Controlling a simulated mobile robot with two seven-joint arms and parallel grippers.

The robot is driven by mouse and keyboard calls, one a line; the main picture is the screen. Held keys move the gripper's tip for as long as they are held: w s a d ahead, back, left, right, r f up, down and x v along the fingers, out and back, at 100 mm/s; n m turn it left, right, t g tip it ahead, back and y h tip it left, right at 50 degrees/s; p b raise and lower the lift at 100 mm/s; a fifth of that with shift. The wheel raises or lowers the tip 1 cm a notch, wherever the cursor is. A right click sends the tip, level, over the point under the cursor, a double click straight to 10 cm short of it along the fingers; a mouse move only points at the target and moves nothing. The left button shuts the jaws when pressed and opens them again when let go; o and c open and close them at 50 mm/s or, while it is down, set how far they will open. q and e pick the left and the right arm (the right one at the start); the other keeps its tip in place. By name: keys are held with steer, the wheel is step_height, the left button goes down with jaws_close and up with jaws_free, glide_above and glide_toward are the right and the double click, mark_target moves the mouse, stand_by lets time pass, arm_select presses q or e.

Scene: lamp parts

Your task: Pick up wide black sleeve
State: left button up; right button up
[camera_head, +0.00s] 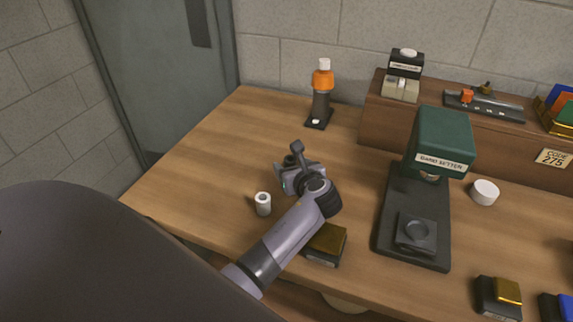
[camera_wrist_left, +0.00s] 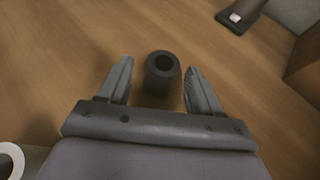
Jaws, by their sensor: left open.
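The wide black sleeve (camera_wrist_left: 162,74) is a short dark hollow cylinder standing upright on the wooden table in the left wrist view. My left gripper (camera_wrist_left: 159,68) is open, with one finger on each side of the sleeve; a gap shows on both sides. My right gripper is not in view.
A white hollow cylinder (camera_head: 263,204) stands close left of my gripper. A black-and-gold block (camera_head: 327,243) lies below my forearm. A green-headed press (camera_head: 441,140) stands to the right, and an orange-topped lamp (camera_head: 322,90) stands behind. The table's left part is clear.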

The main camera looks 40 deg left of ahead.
arm_select(q)
steer(key=shift+a, duration=0.1)
steer(key=c, duration=1.1)
steer(key=shift+r, duration=0.15)
